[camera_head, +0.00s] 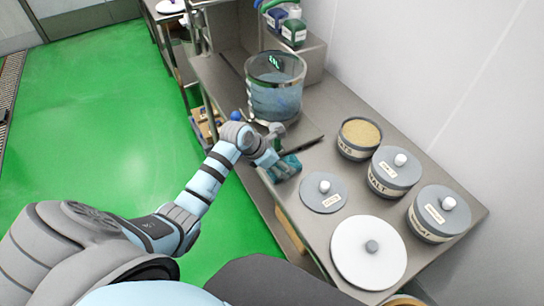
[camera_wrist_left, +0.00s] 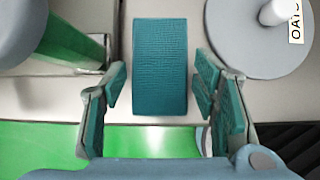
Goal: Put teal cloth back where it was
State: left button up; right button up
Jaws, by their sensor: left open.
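The teal cloth (camera_wrist_left: 160,65) shows in the left wrist view as a flat, upright-looking rectangle on the grey counter, close to its front edge. My left gripper (camera_wrist_left: 160,88) is open, with one teal-padded finger on each side of the cloth's lower part; there are gaps between pads and cloth. In the head view my left gripper (camera_head: 276,162) is low over the counter's front edge, and teal shows at its tip, where I cannot separate cloth from pads. My right gripper is not in view.
On the steel counter (camera_head: 305,160), a grey lid (camera_head: 323,192) lies close to the right of the gripper. An open grain pot (camera_head: 359,138), two lidded pots and a white lid (camera_head: 368,252) stand further right. A large clear vessel (camera_head: 274,85) stands behind.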

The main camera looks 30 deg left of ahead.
pick_arm(q)
jog(key=p+v, duration=0.1)
jog(key=v, duration=1)
